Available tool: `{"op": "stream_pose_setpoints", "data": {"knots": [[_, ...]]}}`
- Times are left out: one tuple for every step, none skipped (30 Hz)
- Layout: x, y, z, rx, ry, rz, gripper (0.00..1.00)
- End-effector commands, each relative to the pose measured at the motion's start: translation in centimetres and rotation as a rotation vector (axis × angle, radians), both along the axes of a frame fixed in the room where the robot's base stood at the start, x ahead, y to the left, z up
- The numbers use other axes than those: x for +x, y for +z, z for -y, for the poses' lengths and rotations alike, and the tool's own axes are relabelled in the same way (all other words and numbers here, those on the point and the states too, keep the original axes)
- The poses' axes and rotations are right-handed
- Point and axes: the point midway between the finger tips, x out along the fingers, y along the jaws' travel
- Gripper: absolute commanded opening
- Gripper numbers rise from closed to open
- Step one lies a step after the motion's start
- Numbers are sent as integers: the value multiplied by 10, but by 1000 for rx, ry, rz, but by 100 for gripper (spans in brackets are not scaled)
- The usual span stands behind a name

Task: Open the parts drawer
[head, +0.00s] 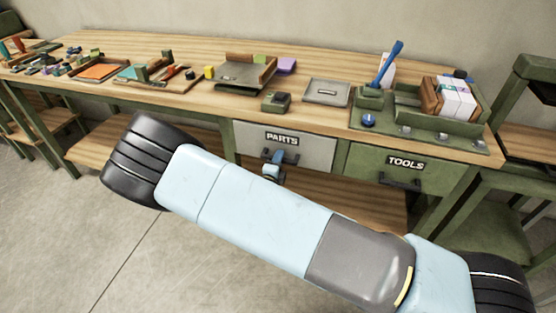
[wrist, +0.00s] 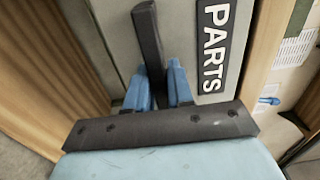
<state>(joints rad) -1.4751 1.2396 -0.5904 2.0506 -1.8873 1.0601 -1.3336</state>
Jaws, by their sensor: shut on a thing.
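The parts drawer (head: 310,150) is the grey-white front with a PARTS label (head: 282,138), under the workbench top left of the green TOOLS drawer. Its front looks level with the bench frame in the head view. The label also shows in the wrist view (wrist: 213,45), turned sideways. The drawer's dark bar handle (wrist: 149,40) runs between the blue fingers of my gripper (wrist: 160,90). My gripper is shut on this handle, with a finger on each side. In the head view the gripper (head: 273,163) is small and partly hidden by my arm.
The green tools drawer (head: 388,168) with its own dark handle is at the right. The wooden bench top (head: 200,60) carries trays, blocks and a blue tool (head: 388,62). A lower wooden shelf (head: 370,210) lies below the drawers. The concrete floor (head: 60,220) at left is clear.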

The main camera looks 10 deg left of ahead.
Motion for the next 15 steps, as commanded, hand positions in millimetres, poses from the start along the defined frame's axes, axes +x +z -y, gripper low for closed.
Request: {"op": "stream_pose_setpoints", "data": {"knots": [[-4,-3,-2,-1,5,-7,0],[-6,-3,-2,-1,5,-7,0],[-9,-3,-2,-1,5,-7,0],[-12,-3,-2,-1,6,-7,0],[-16,-3,-2,-1,6,-8,0],[-22,-3,-3,-1,6,-8,0],[-26,-3,-3,-1,6,-8,0],[-32,-3,-3,-1,6,-9,0],[-40,-3,-4,-1,7,-9,0],[-47,-3,-4,-1,7,-9,0],[-54,-3,-5,-1,7,-9,0],[-64,-3,-6,-1,7,-10,0],[-72,-4,-6,-1,7,-11,0],[-80,-3,-7,-2,8,-10,0],[-91,-4,-8,-2,8,-11,0]]}}
